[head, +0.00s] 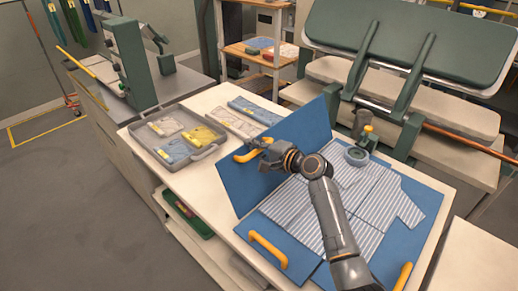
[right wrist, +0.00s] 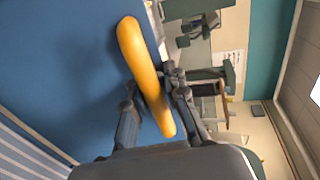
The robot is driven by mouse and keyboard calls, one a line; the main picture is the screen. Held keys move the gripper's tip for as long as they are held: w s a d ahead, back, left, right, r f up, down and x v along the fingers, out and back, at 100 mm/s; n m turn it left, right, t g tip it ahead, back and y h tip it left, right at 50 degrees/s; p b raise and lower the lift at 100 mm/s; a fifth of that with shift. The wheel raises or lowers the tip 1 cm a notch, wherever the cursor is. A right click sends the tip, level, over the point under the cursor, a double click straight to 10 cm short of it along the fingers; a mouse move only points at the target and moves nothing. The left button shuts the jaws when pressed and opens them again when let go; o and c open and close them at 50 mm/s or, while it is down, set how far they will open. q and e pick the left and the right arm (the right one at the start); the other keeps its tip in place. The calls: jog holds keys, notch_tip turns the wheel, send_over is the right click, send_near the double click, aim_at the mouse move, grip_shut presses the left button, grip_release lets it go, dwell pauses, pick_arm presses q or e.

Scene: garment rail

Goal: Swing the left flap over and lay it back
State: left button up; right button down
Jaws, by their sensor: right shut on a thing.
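The blue left flap (head: 235,185) of the folding board stands steeply raised, tilted up along its inner edge. My right gripper (head: 264,147) is shut on the flap's yellow handle (head: 245,156). In the right wrist view my right gripper's fingers (right wrist: 155,98) sit on either side of the yellow handle (right wrist: 143,68), close to the blue flap face (right wrist: 60,60). A grey-and-white striped shirt (head: 385,195) lies spread on the board, partly hidden behind my right arm and the flap. My left gripper is not in view.
Other yellow handles sit on the front flap (head: 268,250) and at the right (head: 403,276). A grey round item (head: 356,155) lies by the shirt's collar. A grey tray (head: 150,135) of folded garments stands to the left. A large green press (head: 415,40) stands behind.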

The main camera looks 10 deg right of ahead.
aim_at(247, 148)
jog(key=shift+w+a+f, duration=0.45)
jog(key=shift+w+f, duration=0.05)
jog(key=shift+f, duration=0.15)
jog(key=shift+w+a+f, duration=0.45)
jog(key=shift+w+f, duration=0.05)
jog(key=shift+f, duration=0.15)
jog(key=shift+w, duration=0.1)
dwell(0.5)
jog(key=c, duration=1.3)
grip_release()
jog(key=shift+w, duration=0.1)
jog(key=shift+w+d+r, duration=0.1)
jog(key=shift+r, duration=0.15)
jog(key=v, duration=1.2)
